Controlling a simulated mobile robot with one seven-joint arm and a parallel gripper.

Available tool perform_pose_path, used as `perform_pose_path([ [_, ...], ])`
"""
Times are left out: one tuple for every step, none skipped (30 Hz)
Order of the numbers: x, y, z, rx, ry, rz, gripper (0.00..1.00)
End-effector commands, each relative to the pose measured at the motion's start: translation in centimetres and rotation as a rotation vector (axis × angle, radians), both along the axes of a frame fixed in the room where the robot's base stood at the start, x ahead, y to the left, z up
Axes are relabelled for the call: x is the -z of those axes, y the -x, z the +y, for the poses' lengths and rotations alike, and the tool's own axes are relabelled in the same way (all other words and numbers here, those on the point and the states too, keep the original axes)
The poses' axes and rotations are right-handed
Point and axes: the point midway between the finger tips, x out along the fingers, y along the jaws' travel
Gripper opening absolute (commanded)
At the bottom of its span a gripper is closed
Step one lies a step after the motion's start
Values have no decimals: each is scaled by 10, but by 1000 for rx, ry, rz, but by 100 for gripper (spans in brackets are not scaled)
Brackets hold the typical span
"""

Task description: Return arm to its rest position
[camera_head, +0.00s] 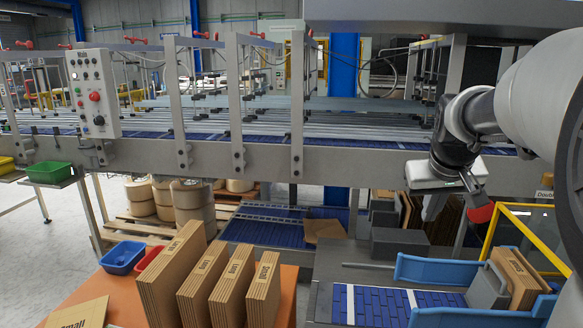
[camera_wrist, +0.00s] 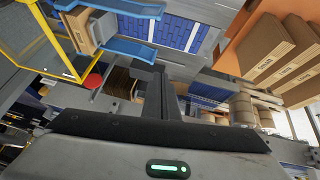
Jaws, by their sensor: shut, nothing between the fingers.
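My arm enters the head view from the right and bends down at the wrist. My gripper (camera_head: 432,209) hangs from the white hand, in the air in front of the conveyor and above the dark machine blocks. The wrist view shows its fingers (camera_wrist: 157,80) together, with nothing between them. The gripper appears apart from everything around it.
Several flat cardboard stacks (camera_head: 231,289) stand on the orange table (camera_head: 288,292) at the front. A blue lane (camera_head: 372,304) holding a carton (camera_head: 515,278) lies at lower right, beside a yellow frame (camera_head: 489,236). The conveyor (camera_head: 258,158) spans the back.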

Motion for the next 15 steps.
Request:
perform_pose_path([
  [-11, 19, 38, -46, -19, -11, 0],
  [-13, 30, 58, -70, -30, -14, 0],
  [-15, 48, 84, -100, -45, -15, 0],
  [-15, 62, 101, -118, -55, -15, 0],
  [-14, 78, 116, -134, -65, -12, 0],
  [-11, 98, 132, -150, -79, -9, 0],
  [-7, 114, 143, -159, -88, -2, 0],
  [-4, 128, 152, -167, -97, 1, 0],
  [2, 146, 163, -178, -105, 8, 0],
  [6, 158, 170, -184, -111, 13, 0],
  [11, 169, 176, -190, -116, 17, 0],
  [16, 181, 182, -196, -121, 21, 0],
  [20, 189, 186, -199, -124, 25, 0],
  [23, 196, 189, -203, -127, 28, 0],
  [27, 203, 192, -207, -129, 33, 0],
])
